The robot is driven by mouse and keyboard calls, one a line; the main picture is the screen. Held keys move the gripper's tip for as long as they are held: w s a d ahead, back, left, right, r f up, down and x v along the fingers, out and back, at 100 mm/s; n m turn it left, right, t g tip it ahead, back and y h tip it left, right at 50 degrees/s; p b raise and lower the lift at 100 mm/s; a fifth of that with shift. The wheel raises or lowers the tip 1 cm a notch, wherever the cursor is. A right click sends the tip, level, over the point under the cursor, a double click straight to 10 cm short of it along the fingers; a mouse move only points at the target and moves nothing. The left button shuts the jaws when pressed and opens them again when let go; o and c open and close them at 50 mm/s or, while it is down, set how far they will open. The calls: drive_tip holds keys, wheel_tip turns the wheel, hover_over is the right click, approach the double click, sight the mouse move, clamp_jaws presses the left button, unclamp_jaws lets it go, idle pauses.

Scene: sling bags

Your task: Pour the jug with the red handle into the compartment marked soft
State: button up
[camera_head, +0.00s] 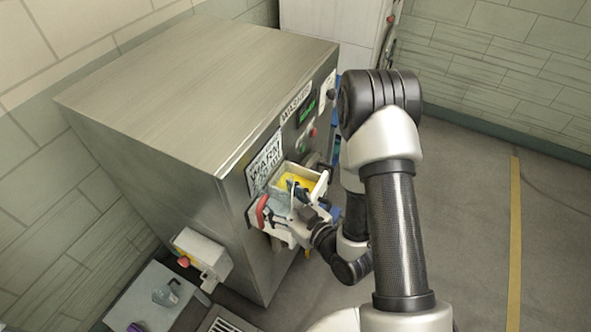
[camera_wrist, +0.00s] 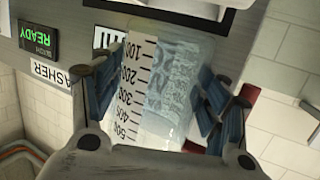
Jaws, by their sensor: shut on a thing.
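The clear jug with the red handle (camera_wrist: 176,82) fills the middle of the wrist view, with a white scale strip marked 100 to 500. My gripper (camera_wrist: 163,95) is shut on it, blue fingers on either side. In the head view the jug's red handle (camera_head: 262,212) shows left of my gripper (camera_head: 301,204), beside and partly over the open drawer (camera_head: 318,186) of the steel washer. The drawer has yellow inside; the jug and fingers partly cover it. I cannot read any soft mark on the compartments. The jug's contents and tilt are unclear.
The steel washer (camera_head: 200,85) has a green-lit display (camera_head: 307,112) and a large posted sign (camera_head: 266,162). A white box with a red part (camera_head: 203,253) sticks out at its left. Open floor lies right.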

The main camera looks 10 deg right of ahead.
sight(287, 199)
wheel_tip(287, 199, up, 3)
drive_tip(key=p, duration=0.3)
drive_tip(key=shift+r, duration=0.15)
idle(0.5)
